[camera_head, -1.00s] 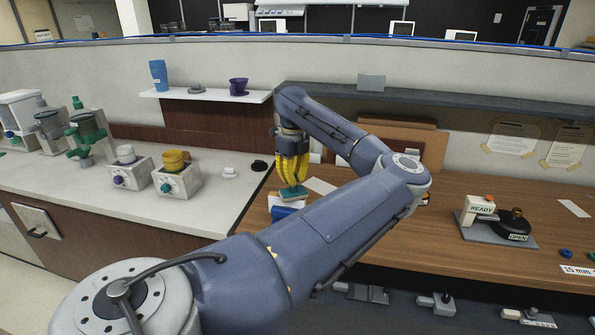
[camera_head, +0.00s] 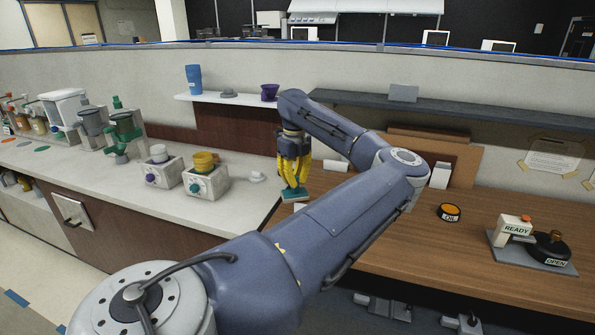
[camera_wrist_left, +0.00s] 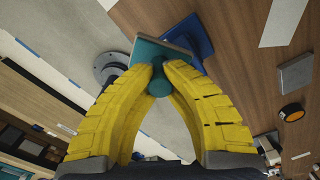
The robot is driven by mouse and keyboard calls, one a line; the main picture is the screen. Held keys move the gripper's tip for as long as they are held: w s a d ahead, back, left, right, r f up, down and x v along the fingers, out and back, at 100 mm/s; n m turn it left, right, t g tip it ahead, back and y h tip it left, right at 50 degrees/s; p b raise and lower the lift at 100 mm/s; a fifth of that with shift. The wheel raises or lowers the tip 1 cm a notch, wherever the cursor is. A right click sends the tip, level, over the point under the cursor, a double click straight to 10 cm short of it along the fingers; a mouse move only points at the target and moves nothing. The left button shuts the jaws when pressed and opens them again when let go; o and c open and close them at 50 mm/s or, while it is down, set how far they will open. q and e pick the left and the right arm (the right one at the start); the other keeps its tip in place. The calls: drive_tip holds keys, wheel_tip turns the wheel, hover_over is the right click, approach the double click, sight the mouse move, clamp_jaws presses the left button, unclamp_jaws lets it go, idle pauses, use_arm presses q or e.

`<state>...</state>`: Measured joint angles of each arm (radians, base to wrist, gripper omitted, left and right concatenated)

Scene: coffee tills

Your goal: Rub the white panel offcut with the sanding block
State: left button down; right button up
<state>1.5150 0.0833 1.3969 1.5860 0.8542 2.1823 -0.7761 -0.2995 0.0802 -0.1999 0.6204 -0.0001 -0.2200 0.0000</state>
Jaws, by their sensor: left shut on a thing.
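My left gripper (camera_head: 294,186), with yellow fingers, is shut on the teal sanding block (camera_head: 295,196), near the left edge of the wooden bench. In the left wrist view, the fingertips close around the block's round grip, and its flat teal plate (camera_wrist_left: 162,52) extends beyond them. A blue object (camera_wrist_left: 203,47) lies behind the plate; I cannot tell whether they touch. A white strip (camera_wrist_left: 285,22) on the wood may be the panel offcut, but I cannot be sure. My left arm hides much of the bench in the head view. My right gripper is not in view.
A pale counter at left holds a machine with a yellow cup (camera_head: 204,161). A grey block (camera_wrist_left: 296,73) lies near the white strip.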

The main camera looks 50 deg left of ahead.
use_arm(q)
wheel_tip(320, 180, up, 3)
drive_tip(key=shift+d+f, duration=0.1)
drive_tip(key=shift+f, duration=0.05)
drive_tip(key=shift+r, duration=2.4)
